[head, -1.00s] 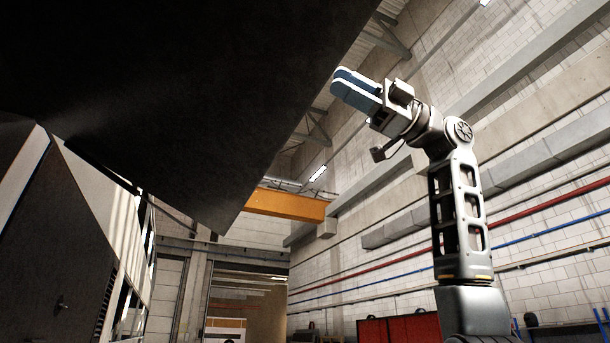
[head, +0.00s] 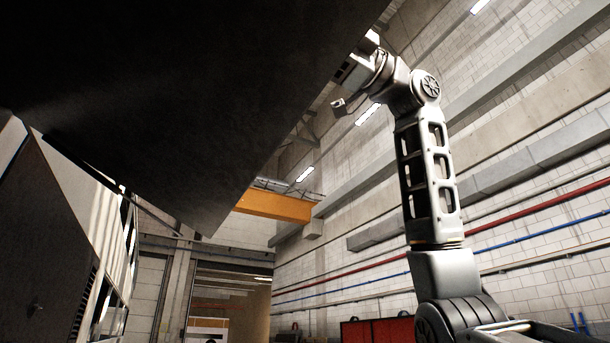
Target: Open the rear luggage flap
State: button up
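A large dark panel, which looks like the luggage flap (head: 190,110), hangs raised and slanting across the upper left of the head view. Its lower corner points down near the picture's middle left, and its right edge runs up to the top. My gripper (head: 357,68) is at the upper part of that right edge. Its fingers are hidden behind the flap, so I cannot tell whether they are open or touch it.
The coach's side (head: 85,200) with a dark lower panel (head: 45,250) is at left. An orange beam (head: 275,205) crosses behind. A pale block wall with red and blue pipes fills the right. Red cabinets (head: 378,332) stand low at the back.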

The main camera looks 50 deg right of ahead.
jog(key=shift+a, duration=0.2)
jog(key=shift+c, duration=0.3)
grip_shut()
